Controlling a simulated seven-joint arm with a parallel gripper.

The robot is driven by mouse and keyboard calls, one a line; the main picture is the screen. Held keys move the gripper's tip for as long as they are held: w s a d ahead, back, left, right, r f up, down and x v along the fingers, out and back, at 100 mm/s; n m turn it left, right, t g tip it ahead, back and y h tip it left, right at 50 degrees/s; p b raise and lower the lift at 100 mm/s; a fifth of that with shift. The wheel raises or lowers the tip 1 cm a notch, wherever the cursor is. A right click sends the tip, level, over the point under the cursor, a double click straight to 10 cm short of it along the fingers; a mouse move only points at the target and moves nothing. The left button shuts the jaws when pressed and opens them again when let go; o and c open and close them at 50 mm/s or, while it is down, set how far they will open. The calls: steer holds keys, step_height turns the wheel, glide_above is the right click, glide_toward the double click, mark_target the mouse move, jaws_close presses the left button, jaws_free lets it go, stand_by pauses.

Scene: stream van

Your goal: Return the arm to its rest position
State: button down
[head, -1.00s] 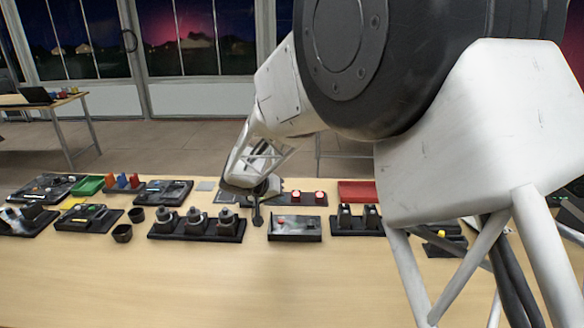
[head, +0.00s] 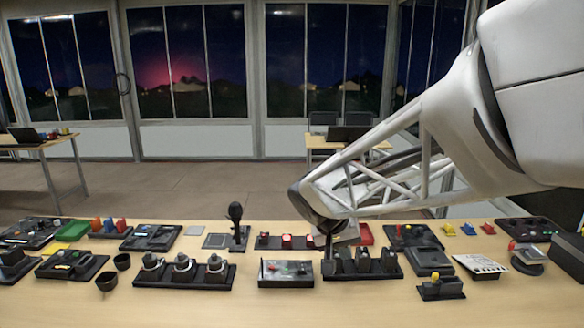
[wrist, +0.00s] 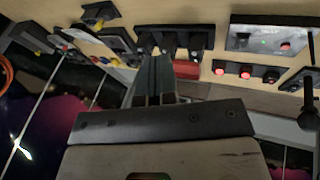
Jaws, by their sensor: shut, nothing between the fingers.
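My arm comes in from the right in the head view, and its white lattice forearm reaches left over the back of the table. My gripper (head: 328,243) hangs at the arm's end, small and partly dark against the items behind it. It is near the left end of a black block with several upright levers (head: 362,262); I cannot tell if it touches. In the wrist view my gripper's fingers (wrist: 154,72) are together with nothing between them, and the black lever block (wrist: 175,40) lies beyond their tips.
Panels and devices crowd the wooden table (head: 200,308). A black joystick (head: 236,222), red buttons (head: 287,241) and a grey switch box (head: 286,272) stand left of the gripper. A red tray (head: 366,235) is just behind. The front strip of table is clear.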

steer(key=s+d+y, duration=0.2)
steer(key=s+d, duration=0.1)
steer(key=s, duration=0.9)
steer(key=s+d+y, duration=0.2)
steer(key=s+d, duration=0.1)
steer(key=s, duration=1)
steer(key=shift+s+d+r+n, duration=0.15)
steer(key=shift+d+r+n, duration=0.2)
steer(key=shift+r+n, duration=0.05)
